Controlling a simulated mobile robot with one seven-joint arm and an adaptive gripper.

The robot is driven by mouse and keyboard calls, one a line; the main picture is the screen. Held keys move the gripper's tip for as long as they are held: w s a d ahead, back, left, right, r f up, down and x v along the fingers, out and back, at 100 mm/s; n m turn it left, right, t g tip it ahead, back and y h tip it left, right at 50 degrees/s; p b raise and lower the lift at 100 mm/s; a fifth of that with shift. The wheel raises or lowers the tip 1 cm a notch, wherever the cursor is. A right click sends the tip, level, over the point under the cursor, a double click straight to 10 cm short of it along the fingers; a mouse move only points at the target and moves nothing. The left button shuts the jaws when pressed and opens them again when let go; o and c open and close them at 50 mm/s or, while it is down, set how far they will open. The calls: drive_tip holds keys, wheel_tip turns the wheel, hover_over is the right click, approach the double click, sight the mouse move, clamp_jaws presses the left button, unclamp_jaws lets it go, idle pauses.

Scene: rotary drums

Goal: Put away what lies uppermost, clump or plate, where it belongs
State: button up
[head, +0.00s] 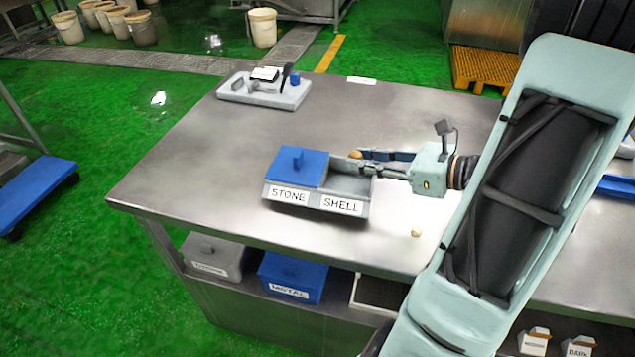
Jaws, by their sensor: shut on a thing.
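A grey two-part box (366,207) stands on the steel table. Its left compartment, labelled STONE, is covered by a blue lid (298,167) with a knob; its right compartment, labelled SHELL, is open on top. My gripper (354,160) reaches in from the right, at the back of the SHELL compartment, and is shut on a small tan lump (355,154). I cannot tell whether the lump is over the opening or behind it, and the fingers partly hide it. Another small pale tan piece (416,233) lies on the table, right of the box. No plate can be made out.
A grey tray (237,95) with small items stands at the table's back left. Below the tabletop are a grey lidded box (212,256), a blue box (290,277) labelled METAL and an open dark-lined bin (366,292). The table's left part is clear. My arm hides much of the right.

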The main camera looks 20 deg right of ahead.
wheel_tip(320, 180, down, 2)
drive_tip(key=shift+f+b, duration=0.25)
drive_tip(key=shift+b, duration=0.45)
drive_tip(key=o, duration=0.9)
drive_tip(key=shift+s, duration=0.1)
drive_tip(key=v, duration=1.2)
drive_tip(key=shift+r, duration=0.15)
